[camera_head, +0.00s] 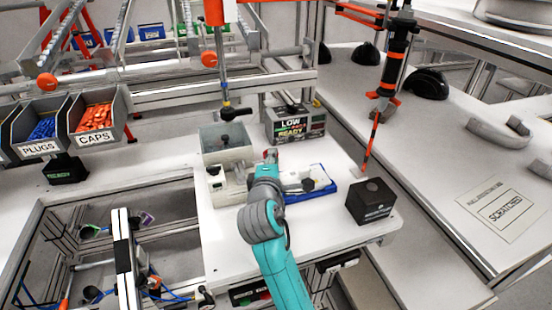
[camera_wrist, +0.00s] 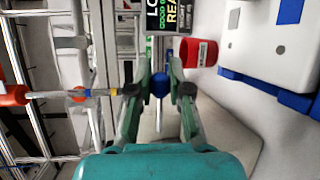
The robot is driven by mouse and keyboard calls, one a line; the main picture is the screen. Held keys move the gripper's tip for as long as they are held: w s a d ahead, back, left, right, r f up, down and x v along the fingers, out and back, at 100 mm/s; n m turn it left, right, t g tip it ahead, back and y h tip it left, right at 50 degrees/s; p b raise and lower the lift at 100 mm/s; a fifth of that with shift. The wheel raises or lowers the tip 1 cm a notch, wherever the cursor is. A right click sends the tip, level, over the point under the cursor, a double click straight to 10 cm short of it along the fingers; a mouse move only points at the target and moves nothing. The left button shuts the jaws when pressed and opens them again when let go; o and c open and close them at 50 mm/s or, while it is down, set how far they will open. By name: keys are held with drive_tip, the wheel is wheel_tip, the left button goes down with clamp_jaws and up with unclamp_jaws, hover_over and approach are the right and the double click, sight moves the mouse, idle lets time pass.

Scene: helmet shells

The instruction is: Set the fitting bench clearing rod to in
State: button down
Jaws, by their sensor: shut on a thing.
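In the wrist view my gripper (camera_wrist: 160,88) has its two green-grey fingers closed on a blue round knob (camera_wrist: 160,82). A thin metal rod (camera_wrist: 159,122) runs from the knob back toward my palm; it looks like the clearing rod. How far the rod is in or out cannot be told. In the head view my teal arm (camera_head: 281,262) reaches over the fitting bench (camera_head: 232,258), and my gripper (camera_head: 266,182) is low over the bench, between the grey bin and the blue tray. The knob is hidden there behind my wrist.
A LOW/READY sign box (camera_head: 296,124) stands behind my gripper. A red cup (camera_wrist: 200,54) is close to the right finger. A grey bin (camera_head: 226,144), a blue tray (camera_head: 322,188) and a black box (camera_head: 370,201) are on the bench. An orange tool (camera_head: 373,135) hangs at right.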

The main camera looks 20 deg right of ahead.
drive_tip(key=shift+a, duration=1.1)
drive_tip(key=shift+f, duration=0.1)
drive_tip(key=c, duration=1.1)
unclamp_jaws()
drive_tip(key=shift+a, duration=0.1)
drive_tip(key=shift+o, duration=0.2)
